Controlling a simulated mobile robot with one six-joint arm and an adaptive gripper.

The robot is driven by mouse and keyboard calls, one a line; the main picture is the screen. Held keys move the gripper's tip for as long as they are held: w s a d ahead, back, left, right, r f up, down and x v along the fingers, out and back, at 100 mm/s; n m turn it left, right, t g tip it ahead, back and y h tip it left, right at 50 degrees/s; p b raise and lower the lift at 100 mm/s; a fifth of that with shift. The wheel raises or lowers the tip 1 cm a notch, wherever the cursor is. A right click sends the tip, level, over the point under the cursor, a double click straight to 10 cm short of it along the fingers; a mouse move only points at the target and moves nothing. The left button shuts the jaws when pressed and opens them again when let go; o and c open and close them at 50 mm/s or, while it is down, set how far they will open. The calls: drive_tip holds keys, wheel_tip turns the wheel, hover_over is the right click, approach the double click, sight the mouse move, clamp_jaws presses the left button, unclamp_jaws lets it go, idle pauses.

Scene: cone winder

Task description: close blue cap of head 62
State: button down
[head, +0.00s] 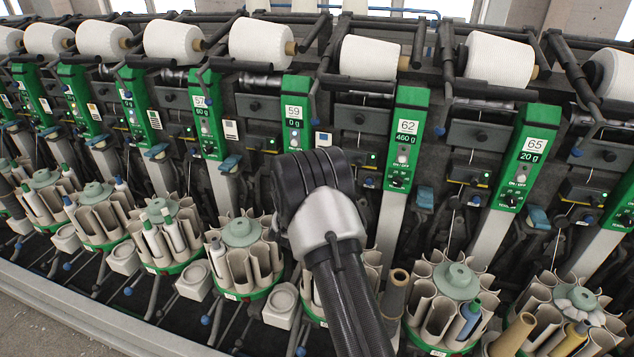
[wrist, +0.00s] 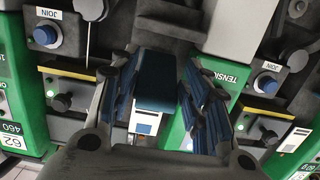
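A blue cap (head: 424,197) sits just right of that panel's foot. No clear contact shows. The number 62 plate (wrist: 12,141) appears at the wrist view's lower left. I cannot tell for sure which head the cap between the fingers belongs to. In the head view my arm hides the gripper.
Head 59's panel (head: 296,112) is just left of my wrist, and head 65's panel (head: 527,150) is to the right. Knobs (wrist: 45,35) and yellow-edged boxes (wrist: 70,90) flank the gripper closely. Bobbin magazines (head: 456,290) stand below, with white cones (head: 370,57) above.

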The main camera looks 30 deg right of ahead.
drive_tip(key=c, duration=1.2)
unclamp_jaws()
drive_tip(key=shift+s+d+f, duration=0.1)
drive_tip(key=shift+f, duration=0.35)
drive_tip(key=shift+c, duration=0.2)
drive_tip(key=shift+o, duration=0.4)
drive_tip(key=shift+d, duration=0.15)
drive_tip(key=v, duration=1.2)
drive_tip(key=shift+r, duration=0.3)
